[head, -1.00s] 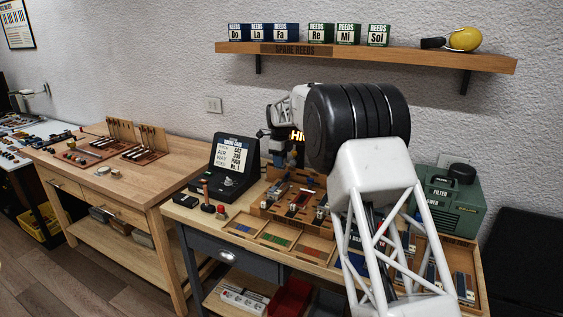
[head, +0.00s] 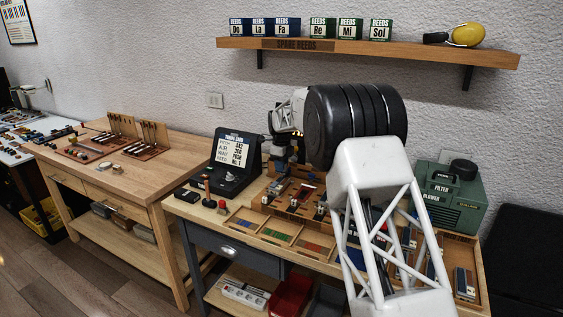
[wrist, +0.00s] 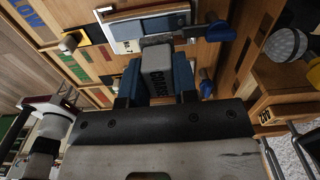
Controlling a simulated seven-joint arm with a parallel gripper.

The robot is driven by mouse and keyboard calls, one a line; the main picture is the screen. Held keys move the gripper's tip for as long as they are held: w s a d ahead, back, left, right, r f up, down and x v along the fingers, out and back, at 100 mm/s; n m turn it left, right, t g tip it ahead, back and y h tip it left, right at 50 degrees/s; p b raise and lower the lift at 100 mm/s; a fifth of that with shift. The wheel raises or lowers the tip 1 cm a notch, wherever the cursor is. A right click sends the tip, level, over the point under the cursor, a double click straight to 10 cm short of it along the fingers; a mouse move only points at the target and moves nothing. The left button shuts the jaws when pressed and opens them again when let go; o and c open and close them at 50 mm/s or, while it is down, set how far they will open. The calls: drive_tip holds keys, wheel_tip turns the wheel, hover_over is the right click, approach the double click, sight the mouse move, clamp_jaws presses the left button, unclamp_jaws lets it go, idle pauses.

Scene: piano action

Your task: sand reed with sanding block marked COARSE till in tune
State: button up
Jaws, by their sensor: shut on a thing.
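My gripper (wrist: 157,85) is shut on the grey sanding block (wrist: 157,62), whose side reads COARSE in the wrist view. Blue finger pads grip it from both sides. The block's far end is at or just above a small metal piece, perhaps the reed, on a pale and blue plate (wrist: 150,24); I cannot tell if they touch. The tuning device (head: 232,163) has a lit screen with lines for pitch, air and reed; the small figures are hard to read.
A wooden tray with coloured compartments (head: 268,233) lies along the bench front. A green filter blower (head: 450,195) stands at right. A red button (head: 222,204) is near the tuning device. A shelf (head: 360,52) holds boxed reeds.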

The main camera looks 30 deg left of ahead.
sight(280, 173)
drive_tip(key=shift+f, duration=1.8)
drive_tip(key=shift+a+f, duration=0.3)
drive_tip(key=shift+a, duration=0.35)
drive_tip(key=shift+c, duration=0.3)
drive_tip(key=shift+a+r, duration=0.1)
drive_tip(key=shift+a, duration=0.4)
drive_tip(key=shift+d, duration=1.15)
drive_tip(key=shift+a, duration=0.95)
drive_tip(key=shift+a+r, duration=0.15)
drive_tip(key=shift+a, duration=0.05)
wheel_tip(280, 173, up, 8)
drive_tip(key=shift+d, duration=0.15)
